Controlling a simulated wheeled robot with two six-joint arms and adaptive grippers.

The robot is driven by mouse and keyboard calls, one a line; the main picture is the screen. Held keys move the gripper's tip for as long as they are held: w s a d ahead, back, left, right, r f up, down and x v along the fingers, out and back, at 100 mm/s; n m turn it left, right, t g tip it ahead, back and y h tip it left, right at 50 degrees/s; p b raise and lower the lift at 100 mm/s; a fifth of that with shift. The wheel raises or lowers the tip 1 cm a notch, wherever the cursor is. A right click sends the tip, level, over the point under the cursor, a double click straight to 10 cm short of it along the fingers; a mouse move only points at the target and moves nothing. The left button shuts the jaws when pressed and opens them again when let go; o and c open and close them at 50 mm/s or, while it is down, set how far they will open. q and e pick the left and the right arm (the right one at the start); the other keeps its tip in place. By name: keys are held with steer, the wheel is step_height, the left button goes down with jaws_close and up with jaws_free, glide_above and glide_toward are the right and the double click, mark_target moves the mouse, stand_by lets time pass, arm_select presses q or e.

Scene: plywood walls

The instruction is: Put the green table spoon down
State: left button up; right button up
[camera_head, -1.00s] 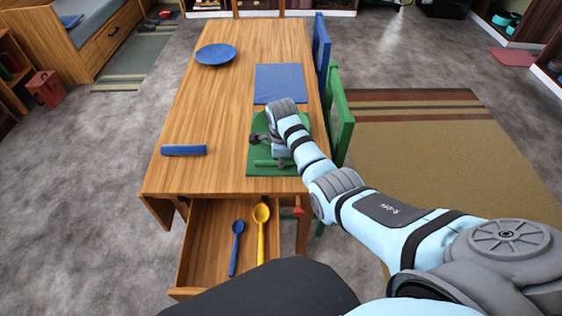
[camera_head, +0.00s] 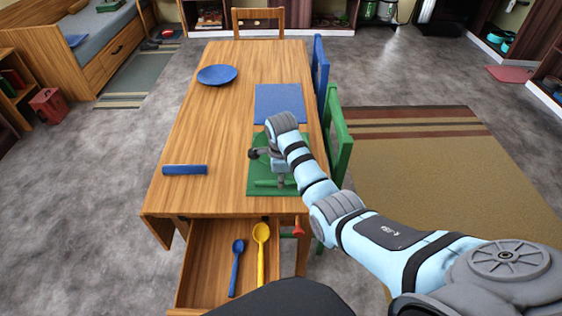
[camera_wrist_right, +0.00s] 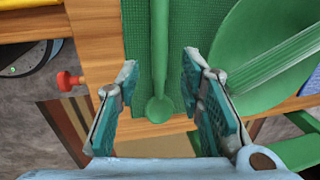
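The green table spoon (camera_head: 271,183) lies on the green placemat (camera_head: 256,188) near the table's front right edge. In the right wrist view its long handle (camera_wrist_right: 159,60) runs between my right gripper's fingers (camera_wrist_right: 160,85), with its rounded end pointing toward me. The fingers are open, with a gap on each side of the spoon. In the head view my right gripper (camera_head: 277,163) is over the placemat. A green plate (camera_wrist_right: 280,50) is right of the spoon in the wrist view; in the head view my arm largely hides it. My left gripper is not in view.
The wooden table (camera_head: 218,125) also holds a blue plate (camera_head: 217,75), a blue placemat (camera_head: 280,101) and a blue bar-shaped object (camera_head: 185,169). An open drawer (camera_head: 208,275) holds a blue spoon (camera_head: 235,265) and a yellow spoon (camera_head: 261,250). A green chair (camera_head: 337,135) stands close on the right.

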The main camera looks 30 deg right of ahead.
step_height(320, 180, up, 9)
steer(key=s+p, duration=0.1)
steer(key=p, duration=0.1)
steer(key=shift+s+a, duration=0.3)
steer(key=shift+a, duration=0.1)
steer(key=shift+f, duration=0.1)
